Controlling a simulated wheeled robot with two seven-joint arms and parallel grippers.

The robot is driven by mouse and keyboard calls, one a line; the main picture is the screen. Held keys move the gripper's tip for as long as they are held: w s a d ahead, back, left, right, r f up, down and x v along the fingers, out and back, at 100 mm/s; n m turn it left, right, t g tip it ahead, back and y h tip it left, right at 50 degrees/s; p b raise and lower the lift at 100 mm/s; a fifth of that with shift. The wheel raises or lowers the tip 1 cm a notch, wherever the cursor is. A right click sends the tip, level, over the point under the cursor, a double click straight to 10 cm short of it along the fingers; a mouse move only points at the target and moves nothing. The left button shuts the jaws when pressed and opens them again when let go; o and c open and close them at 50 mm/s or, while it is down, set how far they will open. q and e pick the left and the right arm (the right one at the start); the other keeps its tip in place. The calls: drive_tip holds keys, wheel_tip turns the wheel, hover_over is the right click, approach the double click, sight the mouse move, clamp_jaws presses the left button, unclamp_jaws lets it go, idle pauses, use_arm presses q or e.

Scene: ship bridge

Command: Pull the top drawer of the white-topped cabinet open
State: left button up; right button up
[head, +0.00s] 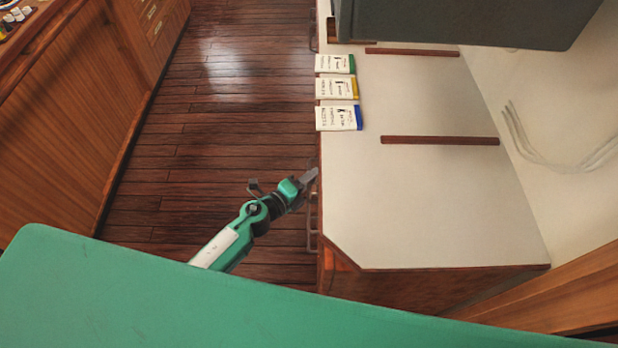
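The white-topped cabinet (440,210) fills the right middle of the head view, with its drawer side facing left. A drawer handle (313,222) sticks out from that side near the front corner. The drawer faces are seen almost edge-on, and no open drawer shows beyond the top's edge. My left gripper (312,174) is at the left edge of the top, just above the handle in the picture. Its grey fingers point toward the cabinet; whether they touch it or are parted is unclear. My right gripper is not in view.
Three booklets with green, yellow and blue edges (336,118) lie along the top's left edge. Dark red bars (440,140) and a grey box (460,22) are on the top. Wooden floor (215,130) is clear between this cabinet and the wooden console (60,130) at left.

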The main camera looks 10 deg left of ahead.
use_arm(q)
drive_tip(key=shift+c, duration=0.2)
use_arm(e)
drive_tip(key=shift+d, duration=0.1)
use_arm(q)
clamp_jaws()
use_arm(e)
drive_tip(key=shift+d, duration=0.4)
use_arm(q)
drive_tip(key=shift+a, duration=0.1)
